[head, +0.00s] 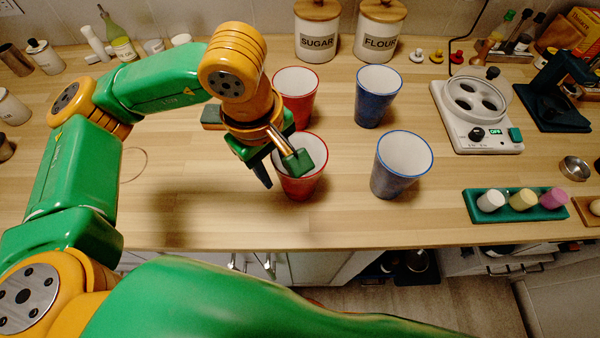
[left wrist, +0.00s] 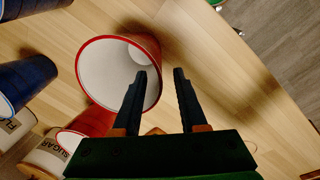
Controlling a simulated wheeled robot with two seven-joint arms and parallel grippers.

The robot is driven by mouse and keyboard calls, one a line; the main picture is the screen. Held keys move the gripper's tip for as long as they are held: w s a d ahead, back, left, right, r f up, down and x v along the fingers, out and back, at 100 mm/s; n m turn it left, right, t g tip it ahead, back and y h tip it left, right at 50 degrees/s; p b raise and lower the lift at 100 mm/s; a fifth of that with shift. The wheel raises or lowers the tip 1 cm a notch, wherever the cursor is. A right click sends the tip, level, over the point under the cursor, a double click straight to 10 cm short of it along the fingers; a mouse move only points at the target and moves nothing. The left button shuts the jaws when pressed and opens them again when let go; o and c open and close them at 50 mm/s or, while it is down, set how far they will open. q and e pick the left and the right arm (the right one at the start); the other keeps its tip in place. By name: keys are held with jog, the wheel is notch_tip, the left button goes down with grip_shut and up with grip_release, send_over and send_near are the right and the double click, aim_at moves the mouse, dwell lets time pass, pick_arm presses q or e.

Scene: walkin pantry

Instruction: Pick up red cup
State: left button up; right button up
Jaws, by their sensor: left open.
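Two red cups with white insides stand on the wooden counter. The nearer red cup (head: 301,172) is partly hidden by my left gripper (head: 277,172), which is just to its left and above it in the head view. The farther red cup (head: 297,92) stands behind it. In the left wrist view, the open left gripper (left wrist: 157,73) has its fingers apart with nothing between them. The nearer red cup (left wrist: 120,70) lies ahead and left of the fingertips, its rim overlapping one finger in the picture. The second red cup (left wrist: 85,130) shows below. My right gripper is not seen.
Two blue cups stand right of the red ones, one farther (head: 376,98) and one nearer (head: 399,170). Sugar (head: 317,35) and flour (head: 379,35) canisters stand at the back. A white appliance (head: 470,115) and a green tray (head: 517,216) are at right. The counter's front left is clear.

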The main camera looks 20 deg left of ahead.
aim_at(284, 185)
pick_arm(q)
jog(key=f, duration=0.1)
jog(key=f+p, duration=0.1)
jog(key=f, duration=0.1)
jog(key=d+f+p, duration=0.1)
jog(key=f, duration=0.1)
jog(key=shift+w+f, duration=0.1)
jog(key=shift+f, duration=0.3)
grip_shut()
